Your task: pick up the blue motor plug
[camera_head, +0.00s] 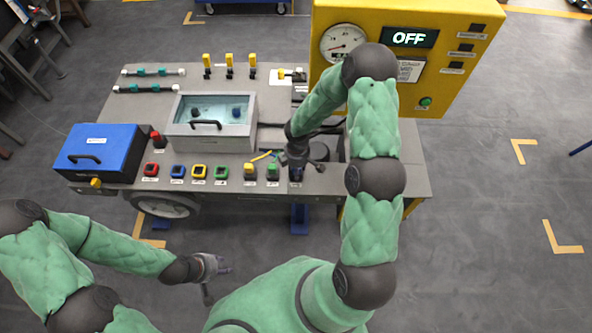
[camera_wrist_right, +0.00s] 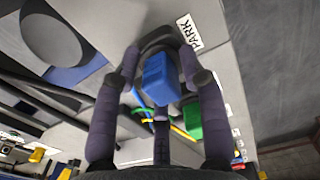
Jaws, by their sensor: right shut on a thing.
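The blue motor plug (camera_wrist_right: 160,82) is a blue block between the fingers of my right gripper (camera_wrist_right: 160,66) in the right wrist view. The fingers are shut on its two sides, at the place labelled PARK. I cannot tell whether it is still seated there. In the head view my right gripper (camera_head: 297,172) points down at the right end of the front row of the bench and largely hides the plug. My left gripper (camera_head: 226,266) is empty, with its fingers apart, in front of the bench and away from it.
A green plug (camera_wrist_right: 194,120) with coloured cables is close beside the right fingers. The bench (camera_head: 330,184) also carries a blue box (camera_head: 97,165), a clear-lidded bin (camera_head: 240,143) and several coloured sockets. A yellow panel (camera_head: 440,95) reading OFF stands behind.

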